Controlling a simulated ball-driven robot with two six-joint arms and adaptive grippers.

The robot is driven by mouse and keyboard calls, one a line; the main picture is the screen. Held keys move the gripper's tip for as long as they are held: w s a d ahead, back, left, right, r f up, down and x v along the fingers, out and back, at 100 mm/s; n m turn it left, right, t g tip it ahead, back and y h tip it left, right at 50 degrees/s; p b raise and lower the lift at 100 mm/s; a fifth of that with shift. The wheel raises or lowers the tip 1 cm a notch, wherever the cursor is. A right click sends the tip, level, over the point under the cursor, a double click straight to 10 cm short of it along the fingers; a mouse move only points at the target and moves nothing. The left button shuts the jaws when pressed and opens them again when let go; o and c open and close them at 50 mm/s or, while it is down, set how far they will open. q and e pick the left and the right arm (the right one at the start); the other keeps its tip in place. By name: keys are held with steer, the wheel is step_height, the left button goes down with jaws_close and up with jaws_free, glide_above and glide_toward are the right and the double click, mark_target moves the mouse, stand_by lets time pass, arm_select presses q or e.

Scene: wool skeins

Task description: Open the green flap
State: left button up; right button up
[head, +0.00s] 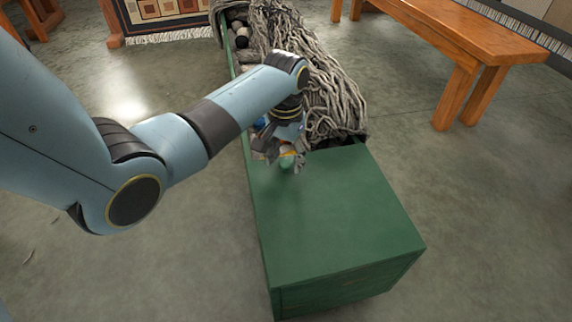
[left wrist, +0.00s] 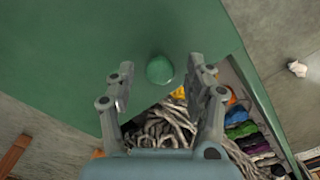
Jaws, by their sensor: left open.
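The green flap (head: 335,210) lies flat over the near end of a long green box. A small round green knob (left wrist: 160,69) stands on it near its inner edge, and it also shows in the head view (head: 287,161), partly covered by my fingers. My left gripper (head: 282,152) is open above the flap. In the left wrist view the fingers of my left gripper (left wrist: 160,76) stand on either side of the knob, apart from it as far as I can tell. My right gripper is not in view.
Grey wool strands (head: 325,80) are heaped in the box beyond the flap. Coloured skeins (left wrist: 243,130) lie along one side. A wooden bench (head: 470,40) stands at the right, and a patterned rug (head: 165,12) is at the back. The floor around the box is mostly clear.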

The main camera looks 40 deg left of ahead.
arm_select(q)
steer(key=shift+f, duration=0.2)
jaws_close()
stand_by(0.3)
